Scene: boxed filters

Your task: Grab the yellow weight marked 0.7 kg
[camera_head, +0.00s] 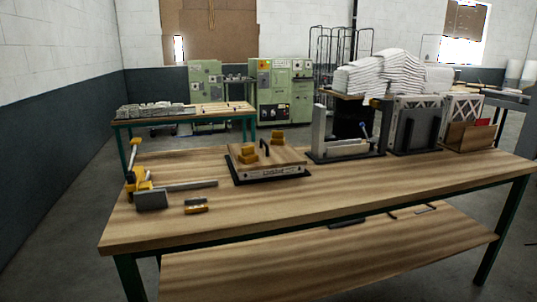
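Neither of my grippers is in view.
The wooden table (330,210) has clear room at its front middle and right. A yellow-handled tool with a grey block (152,200) stands at the left. A grey upright fixture (345,146) and filter-like frames (415,125) stand at the back right.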

